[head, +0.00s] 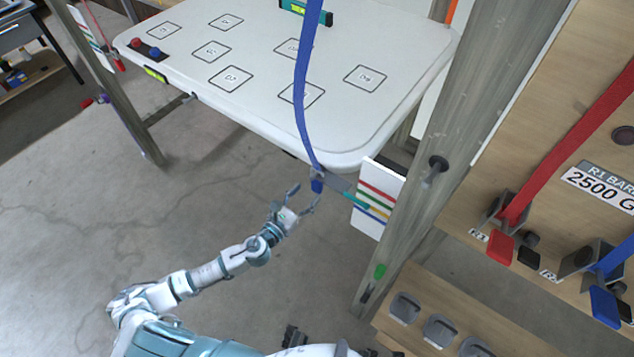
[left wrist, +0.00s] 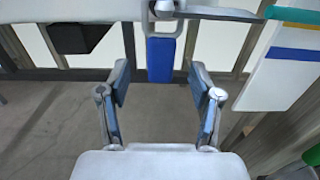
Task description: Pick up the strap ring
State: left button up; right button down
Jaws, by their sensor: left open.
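A blue strap (head: 303,85) hangs down in front of the white table's near corner. At its lower end is a small grey metal ring (head: 317,174), with a blue block (head: 317,187) below it. In the left wrist view, the ring (left wrist: 152,24) is at the top centre and the blue block (left wrist: 160,60) hangs under it. My left gripper (head: 306,194) is open, with its fingers just below and beside the block. In the left wrist view my fingers (left wrist: 160,80) stand apart on either side of the block's line, not touching it.
The white table top (head: 180,60) with marked squares lies just beyond the ring. A white card with coloured stripes (head: 378,197) and a grey wooden post (head: 455,140) stand close on the right. A wooden board (head: 590,160) with red and blue straps is further right. Open floor lies left.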

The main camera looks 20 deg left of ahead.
aim_at(314, 185)
pick_arm(q)
jog(key=x, duration=0.5)
grip_shut()
